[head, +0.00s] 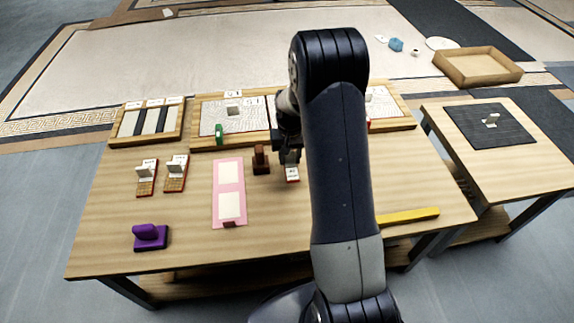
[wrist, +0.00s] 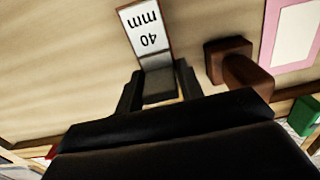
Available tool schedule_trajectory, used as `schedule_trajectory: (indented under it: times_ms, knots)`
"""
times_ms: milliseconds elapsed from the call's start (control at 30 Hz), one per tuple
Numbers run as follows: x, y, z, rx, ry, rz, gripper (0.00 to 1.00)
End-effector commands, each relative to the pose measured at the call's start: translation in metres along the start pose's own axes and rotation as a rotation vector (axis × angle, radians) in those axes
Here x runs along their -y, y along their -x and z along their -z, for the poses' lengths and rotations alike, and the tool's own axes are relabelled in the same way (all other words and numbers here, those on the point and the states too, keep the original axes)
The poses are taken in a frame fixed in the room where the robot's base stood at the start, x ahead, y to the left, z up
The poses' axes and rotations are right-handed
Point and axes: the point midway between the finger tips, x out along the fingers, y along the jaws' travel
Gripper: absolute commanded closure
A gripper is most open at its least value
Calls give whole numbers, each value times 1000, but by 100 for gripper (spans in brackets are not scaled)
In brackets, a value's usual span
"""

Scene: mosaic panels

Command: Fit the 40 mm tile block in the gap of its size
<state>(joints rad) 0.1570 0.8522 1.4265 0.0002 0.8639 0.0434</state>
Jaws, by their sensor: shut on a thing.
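The 40 mm tile block (head: 292,173) has a white label face and a reddish-brown edge. In the wrist view its label reading "40 mm" (wrist: 145,32) sticks out beyond the fingers. My gripper (head: 289,152) is shut on the block's near part, between the two dark fingers (wrist: 158,84). I cannot tell whether the block touches the table. A wooden-framed mosaic panel (head: 205,141) lies behind, partly hidden by my arm. A smaller frame (head: 115,141) at the back left has pale strips with dark gaps between them and labels along its top. The gap sizes are too small to read.
A brown block with a grip (head: 260,160) stands close left of my gripper. Two tile blocks (head: 146,176) (head: 176,172), a pink sheet (head: 228,166) and a purple block (head: 150,237) lie left. A green piece (head: 219,133) stands by the panel. A yellow bar (head: 408,216) lies right.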

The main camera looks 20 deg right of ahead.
Motion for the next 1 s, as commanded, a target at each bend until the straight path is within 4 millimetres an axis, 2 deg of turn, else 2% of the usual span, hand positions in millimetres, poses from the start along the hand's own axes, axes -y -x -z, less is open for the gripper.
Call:
schedule_trajectory:
  times_ms: [133, 333, 700, 733, 1000]
  knots:
    - [0, -11, 0, 0, 1, 0, 88]
    - [0, -40, 0, 1, 1, 0, 88]
    - [0, -44, 0, -1, 1, 0, 88]
    - [0, -44, 0, -1, 1, 0, 64]
    - [0, -43, 0, -1, 1, 0, 43]
